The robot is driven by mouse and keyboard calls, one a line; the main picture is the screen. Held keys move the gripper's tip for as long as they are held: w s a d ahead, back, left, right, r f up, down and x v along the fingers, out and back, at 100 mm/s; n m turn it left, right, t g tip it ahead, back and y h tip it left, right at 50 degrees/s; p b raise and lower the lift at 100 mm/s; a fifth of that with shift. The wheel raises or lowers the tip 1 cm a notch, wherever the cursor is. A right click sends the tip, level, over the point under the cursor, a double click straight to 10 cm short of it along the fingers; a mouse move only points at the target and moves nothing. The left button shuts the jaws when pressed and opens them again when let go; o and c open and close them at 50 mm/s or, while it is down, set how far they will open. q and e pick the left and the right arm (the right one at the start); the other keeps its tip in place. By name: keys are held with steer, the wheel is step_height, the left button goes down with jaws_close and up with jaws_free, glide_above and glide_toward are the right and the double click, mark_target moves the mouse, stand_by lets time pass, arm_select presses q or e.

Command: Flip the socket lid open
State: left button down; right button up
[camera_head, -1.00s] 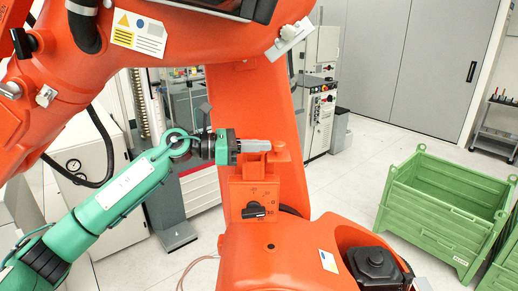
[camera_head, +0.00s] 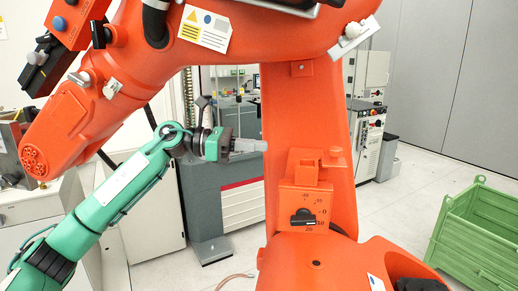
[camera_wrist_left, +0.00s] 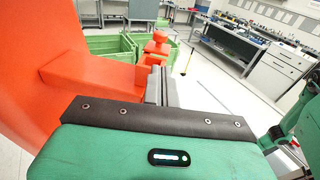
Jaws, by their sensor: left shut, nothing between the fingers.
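A small orange socket housing (camera_head: 305,168) sits on the orange robot's column, above a dial plate with a black knob (camera_head: 304,217). I cannot tell clearly whether the lid is open or shut. My left gripper (camera_head: 262,146) is shut and empty, left of the housing and a little higher, with a visible gap in the picture. In the left wrist view, my shut fingers (camera_wrist_left: 158,86) point towards orange parts (camera_wrist_left: 156,48) that appear to be the housing and stub. My right gripper is not in view.
The large orange robot arm (camera_head: 110,75) hangs over my left arm. Its column (camera_head: 305,100) rises behind the housing. A green crate (camera_head: 485,225) stands on the floor at right. Grey cabinets and machines stand behind. Open floor lies between column and crate.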

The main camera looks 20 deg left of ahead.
arm_select(q)
steer(key=shift+d, duration=0.1)
